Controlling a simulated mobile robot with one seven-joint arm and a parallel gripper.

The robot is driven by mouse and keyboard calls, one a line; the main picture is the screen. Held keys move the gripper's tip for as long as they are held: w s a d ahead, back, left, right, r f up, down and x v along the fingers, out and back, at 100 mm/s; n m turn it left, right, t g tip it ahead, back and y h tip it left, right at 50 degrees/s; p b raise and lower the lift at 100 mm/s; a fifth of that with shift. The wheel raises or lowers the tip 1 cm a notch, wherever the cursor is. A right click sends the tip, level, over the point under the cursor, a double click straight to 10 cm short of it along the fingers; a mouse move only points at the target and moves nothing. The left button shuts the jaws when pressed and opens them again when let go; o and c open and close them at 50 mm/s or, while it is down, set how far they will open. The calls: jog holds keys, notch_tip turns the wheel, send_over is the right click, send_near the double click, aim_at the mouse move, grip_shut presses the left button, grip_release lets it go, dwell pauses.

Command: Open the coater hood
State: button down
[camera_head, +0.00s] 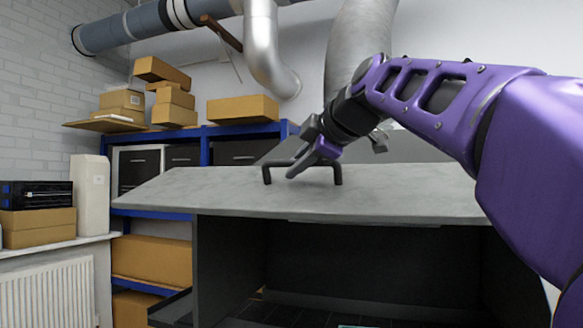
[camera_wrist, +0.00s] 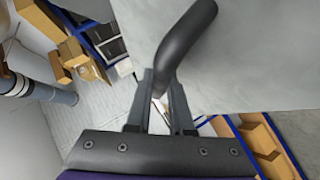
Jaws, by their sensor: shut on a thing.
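The coater hood (camera_head: 215,196) is a grey panel over a dark, open-fronted cabinet. It stands raised, and the dark inside (camera_head: 330,265) shows below its front edge. A black bar handle (camera_head: 338,176) is fixed on the hood's upper face. My gripper (camera_head: 308,160) is at the handle, reaching in from the upper right, and is shut on it. In the wrist view the handle (camera_wrist: 185,40) runs down between the fingers of my gripper (camera_wrist: 160,95), and the hood's grey face (camera_wrist: 250,60) fills the upper right. Fingers partly hide the handle's grasped part.
Blue shelving (camera_head: 205,150) with cardboard boxes (camera_head: 243,109) stands behind and left of the hood. A white radiator (camera_head: 48,290) and a ledge with a black device (camera_head: 36,194) are at the left. Silver ducts (camera_head: 265,45) hang above.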

dwell(0.3)
jog(key=c, duration=0.8)
grip_release()
jog(key=shift+s+r, duration=0.1)
jog(key=shift+f, duration=0.2)
